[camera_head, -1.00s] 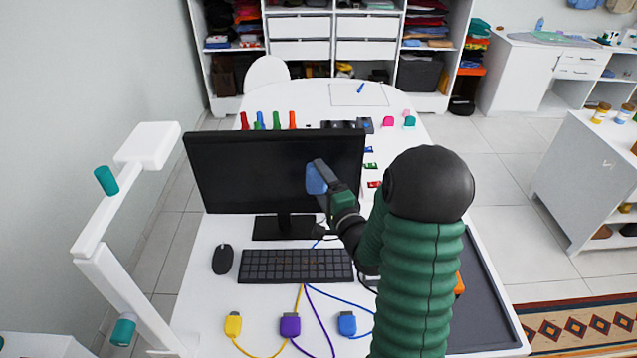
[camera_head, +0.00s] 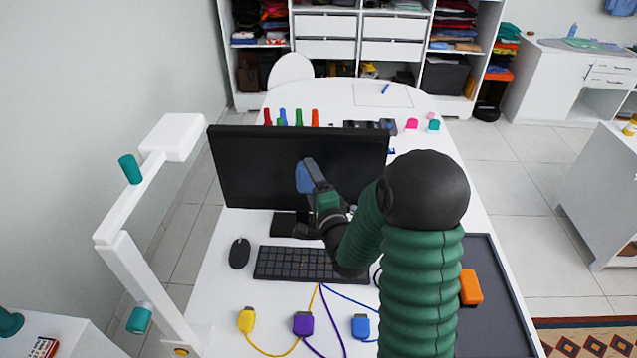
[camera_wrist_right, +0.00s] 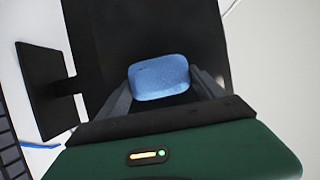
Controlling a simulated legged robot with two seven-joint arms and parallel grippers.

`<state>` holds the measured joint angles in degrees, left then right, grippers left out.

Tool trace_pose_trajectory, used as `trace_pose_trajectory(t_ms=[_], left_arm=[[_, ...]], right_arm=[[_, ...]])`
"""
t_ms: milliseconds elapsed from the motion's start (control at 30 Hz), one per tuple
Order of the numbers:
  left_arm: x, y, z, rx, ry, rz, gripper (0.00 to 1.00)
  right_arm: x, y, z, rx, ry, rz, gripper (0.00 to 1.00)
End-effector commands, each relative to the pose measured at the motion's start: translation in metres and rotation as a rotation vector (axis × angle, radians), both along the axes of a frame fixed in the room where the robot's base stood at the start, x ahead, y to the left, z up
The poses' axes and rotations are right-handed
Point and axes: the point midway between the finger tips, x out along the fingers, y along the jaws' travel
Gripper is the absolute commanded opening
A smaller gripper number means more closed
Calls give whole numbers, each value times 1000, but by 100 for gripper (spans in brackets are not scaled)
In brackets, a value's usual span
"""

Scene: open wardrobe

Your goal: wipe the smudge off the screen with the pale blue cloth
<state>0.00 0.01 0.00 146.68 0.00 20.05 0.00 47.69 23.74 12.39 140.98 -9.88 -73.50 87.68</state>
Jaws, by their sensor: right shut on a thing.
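The monitor's dark screen (camera_head: 250,165) stands upright on the white desk and also shows in the right wrist view (camera_wrist_right: 110,40). My right gripper (camera_head: 312,178) is shut on the blue cloth (camera_head: 303,178), a folded pad that sits between the fingertips in the right wrist view (camera_wrist_right: 160,76). The cloth is in front of the middle of the screen, close to its surface. I cannot tell whether it touches. I cannot make out a smudge on the visible screen; part of the screen is hidden behind the cloth and gripper. My left gripper is not in view.
The keyboard (camera_head: 300,263) and mouse (camera_head: 239,253) lie before the monitor. Yellow (camera_head: 246,320), purple (camera_head: 303,323) and blue (camera_head: 361,326) plugs with cables lie in front. A white lamp-like arm (camera_head: 140,270) stands left. An orange object (camera_head: 470,287) lies on a dark mat (camera_head: 490,325).

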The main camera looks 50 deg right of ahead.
Motion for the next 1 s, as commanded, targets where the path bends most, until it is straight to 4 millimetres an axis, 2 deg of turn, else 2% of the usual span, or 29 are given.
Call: trace_pose_trajectory(t_ms=[200,867,1000], left_arm=[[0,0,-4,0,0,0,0],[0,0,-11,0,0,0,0],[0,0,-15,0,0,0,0]], right_arm=[[19,13,0,0,-1,2,45],[49,41,0,0,-1,1,45],[61,49,-1,0,-4,2,45]])
